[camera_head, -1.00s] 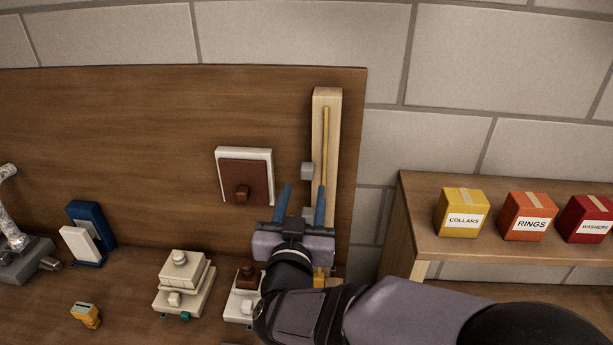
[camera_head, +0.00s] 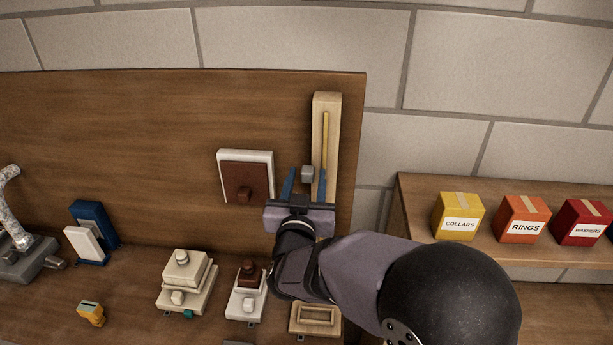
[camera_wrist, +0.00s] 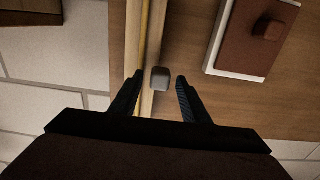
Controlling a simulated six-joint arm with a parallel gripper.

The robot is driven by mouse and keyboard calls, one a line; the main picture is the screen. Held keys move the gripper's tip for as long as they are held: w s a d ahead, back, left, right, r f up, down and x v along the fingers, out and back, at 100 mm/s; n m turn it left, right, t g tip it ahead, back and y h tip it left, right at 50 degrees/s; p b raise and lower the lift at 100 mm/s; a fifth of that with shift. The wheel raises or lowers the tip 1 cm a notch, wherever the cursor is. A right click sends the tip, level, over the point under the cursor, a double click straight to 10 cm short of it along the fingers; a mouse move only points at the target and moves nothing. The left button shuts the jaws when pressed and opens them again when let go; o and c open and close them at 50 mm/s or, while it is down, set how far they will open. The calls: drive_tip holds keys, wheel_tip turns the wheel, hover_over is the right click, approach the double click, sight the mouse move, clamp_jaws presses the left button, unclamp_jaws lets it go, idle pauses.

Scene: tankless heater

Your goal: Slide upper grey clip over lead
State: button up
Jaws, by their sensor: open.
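The upper grey clip (camera_head: 307,173) is a small grey block at the left edge of the upright wooden strip (camera_head: 326,104). The lead (camera_head: 325,140) is a thin yellow line running down the strip's face; the clip sits beside it. I cannot tell whether a finger touches the clip. The lower strip is hidden behind my gripper.
A white-framed brown switch plate (camera_head: 247,177) is on the board left of the clip. Below stand a cream stacked block (camera_head: 187,278) and a brown-and-white one (camera_head: 247,290). A shelf (camera_head: 480,253) with labelled boxes stands at right.

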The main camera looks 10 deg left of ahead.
sight(326, 166)
drive_tip(key=shift+c, duration=0.7)
clamp_jaws()
drive_tip(key=shift+d+b, duration=0.7)
drive_tip(key=shift+d, duration=1.35)
drive_tip(key=shift+a, duration=0.15)
drive_tip(key=shift+o, duration=0.7)
unclamp_jaws()
drive_tip(key=shift+d, duration=0.2)
drive_tip(key=shift+a, duration=0.2)
drive_tip(key=s+b, duration=0.2)
drive_tip(key=s, duration=0.5)
drive_tip(key=shift+s+d, duration=0.15)
drive_tip(key=shift+s, duration=0.05)
